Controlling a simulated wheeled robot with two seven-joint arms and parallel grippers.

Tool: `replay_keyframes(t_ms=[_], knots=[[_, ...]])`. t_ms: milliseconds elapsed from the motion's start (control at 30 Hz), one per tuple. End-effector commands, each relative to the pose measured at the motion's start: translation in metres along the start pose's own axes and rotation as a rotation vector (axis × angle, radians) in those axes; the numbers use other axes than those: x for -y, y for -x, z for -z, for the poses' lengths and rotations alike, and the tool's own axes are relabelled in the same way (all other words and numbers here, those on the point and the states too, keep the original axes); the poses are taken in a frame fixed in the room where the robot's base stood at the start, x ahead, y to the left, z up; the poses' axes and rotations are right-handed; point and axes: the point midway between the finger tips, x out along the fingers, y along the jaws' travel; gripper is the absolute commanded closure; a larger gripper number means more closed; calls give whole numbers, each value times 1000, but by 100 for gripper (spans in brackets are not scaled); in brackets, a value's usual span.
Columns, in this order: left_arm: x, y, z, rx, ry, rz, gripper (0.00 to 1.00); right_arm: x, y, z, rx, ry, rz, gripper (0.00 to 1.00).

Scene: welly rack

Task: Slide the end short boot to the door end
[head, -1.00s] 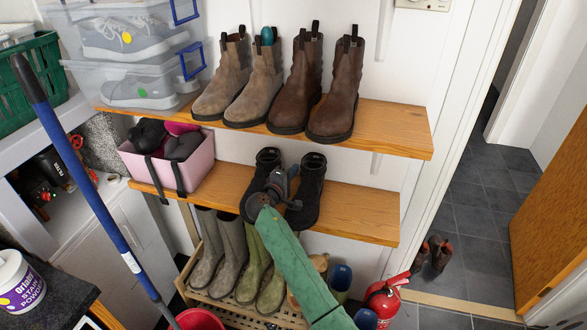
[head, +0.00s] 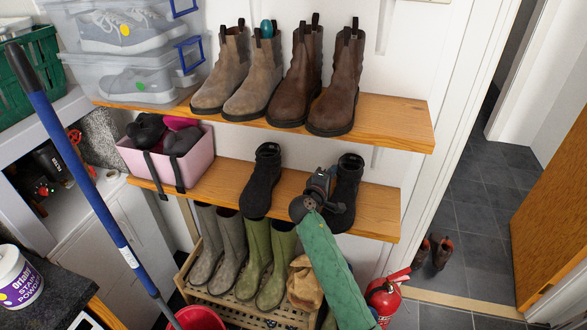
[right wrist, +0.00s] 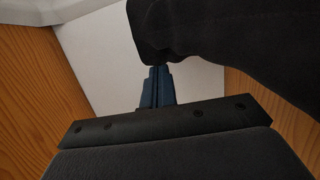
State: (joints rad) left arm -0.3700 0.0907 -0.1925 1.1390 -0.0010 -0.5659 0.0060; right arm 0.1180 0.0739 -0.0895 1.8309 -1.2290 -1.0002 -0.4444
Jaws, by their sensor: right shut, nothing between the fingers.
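Two black short boots stand upright on the middle shelf (head: 376,222). The left black boot (head: 262,180) is near the shelf's middle. The end black boot (head: 347,190) stands near the right end, the doorway side, with a wide gap between the two. My right gripper (head: 318,184), on the green arm, is shut and empty. It is in that gap, close against the left side of the end boot and hiding part of it. In the right wrist view the shut fingers (right wrist: 157,88) reach to the dark boot (right wrist: 230,45); exact contact is hard to tell. My left gripper is not in view.
A pink box (head: 165,155) fills the shelf's left end. Brown and tan boots (head: 333,80) stand on the upper shelf. Wellies (head: 258,262) stand on the rack below. A red fire extinguisher (head: 384,297) is below right. Little bare shelf lies right of the end boot.

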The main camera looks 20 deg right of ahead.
Motion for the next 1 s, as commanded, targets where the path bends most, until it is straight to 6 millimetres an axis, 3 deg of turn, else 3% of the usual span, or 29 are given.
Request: replay_keyframes(t_ms=[200,433,600,1000], knots=[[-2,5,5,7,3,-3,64,2,-16,-67,3,3,0,100],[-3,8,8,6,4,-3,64,0,-29,-118,1,2,0,100],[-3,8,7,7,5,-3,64,0,-32,-130,-1,0,-1,100],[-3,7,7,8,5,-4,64,0,-32,-129,0,0,0,100]])
